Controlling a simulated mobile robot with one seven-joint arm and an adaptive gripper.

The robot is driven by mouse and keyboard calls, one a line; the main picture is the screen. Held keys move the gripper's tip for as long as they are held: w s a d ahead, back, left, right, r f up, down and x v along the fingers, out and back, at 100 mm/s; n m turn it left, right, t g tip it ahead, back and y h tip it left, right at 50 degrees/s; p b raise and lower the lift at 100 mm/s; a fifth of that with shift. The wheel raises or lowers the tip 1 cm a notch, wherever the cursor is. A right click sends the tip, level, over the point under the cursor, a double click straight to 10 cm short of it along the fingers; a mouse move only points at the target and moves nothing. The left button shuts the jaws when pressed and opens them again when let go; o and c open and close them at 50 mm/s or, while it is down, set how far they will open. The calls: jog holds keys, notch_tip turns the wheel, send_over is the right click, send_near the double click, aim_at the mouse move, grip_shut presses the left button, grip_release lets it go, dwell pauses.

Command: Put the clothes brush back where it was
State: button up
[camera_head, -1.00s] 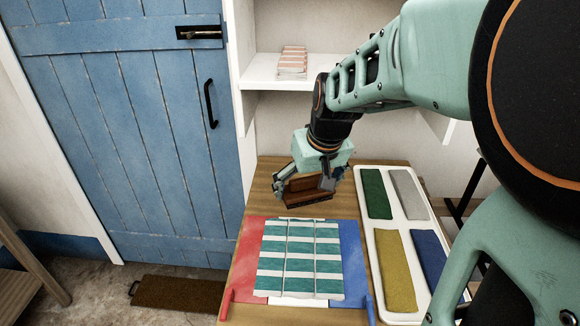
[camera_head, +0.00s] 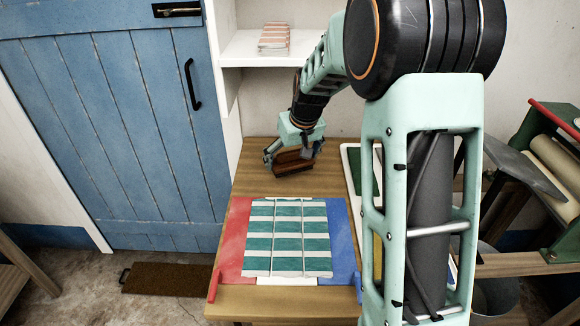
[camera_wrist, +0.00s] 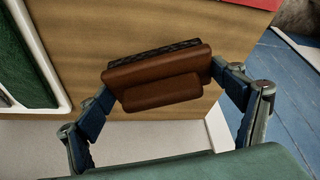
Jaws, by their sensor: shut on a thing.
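The clothes brush (camera_head: 294,161) is a brown wooden block with a smaller raised grip and a dark bristle side. My gripper (camera_head: 293,157) is shut on it, one finger at each end, over the back part of the wooden table (camera_head: 225,262). I cannot tell whether the brush touches the tabletop.
A red-and-blue board (camera_head: 236,235) with a folded teal-striped cloth (camera_head: 288,240) lies in front. A white tray (camera_head: 350,160) with coloured pads is partly hidden by my arm. A shelf (camera_head: 240,48) holds folded cloth (camera_head: 274,38). A mangle (camera_head: 555,150) stands right.

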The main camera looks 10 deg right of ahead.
aim_at(291, 178)
jog(key=shift+w+d+f, duration=0.1)
jog(key=shift+w+f, duration=0.5)
jog(key=shift+f, duration=1.65)
jog(key=shift+b, duration=0.3)
jog(key=shift+f, duration=0.2)
jog(key=o, duration=0.9)
jog(key=shift+r, duration=0.1)
jog(key=shift+r, duration=0.25)
jog(key=p+v, duration=0.1)
jog(key=v, duration=1)
jog(key=shift+s+d+r, duration=0.1)
jog(key=shift+s+r, duration=0.1)
jog(key=shift+r, duration=0.1)
